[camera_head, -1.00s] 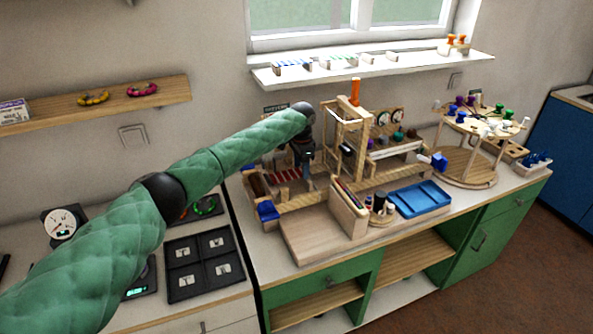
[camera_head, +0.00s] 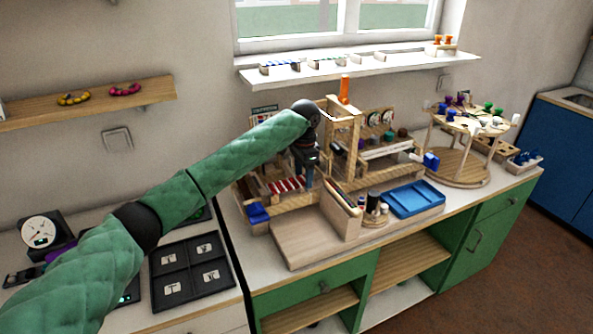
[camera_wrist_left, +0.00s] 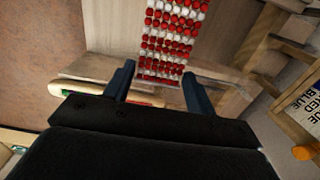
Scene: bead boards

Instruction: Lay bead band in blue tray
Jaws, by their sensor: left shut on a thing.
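The red and white bead band (camera_wrist_left: 172,38) is between the two fingers of my left gripper (camera_wrist_left: 160,88) in the wrist view. Its near end is held there, and the rest stretches away from the gripper. In the head view the band (camera_head: 287,185) shows as red and white stripes beside my left gripper (camera_head: 309,180), over the wooden loom stand. The gripper is shut on the band. The blue tray (camera_head: 414,199) stands to the right on the counter and looks empty. My right gripper is not in view.
A wooden block (camera_head: 341,212) with a slot and a round stand of small jars (camera_head: 374,212) lie between the gripper and the tray. A wooden frame (camera_head: 343,135) rises behind. A wooden carousel (camera_head: 460,165) stands right of the tray. A bare wooden board (camera_head: 300,238) lies in front.

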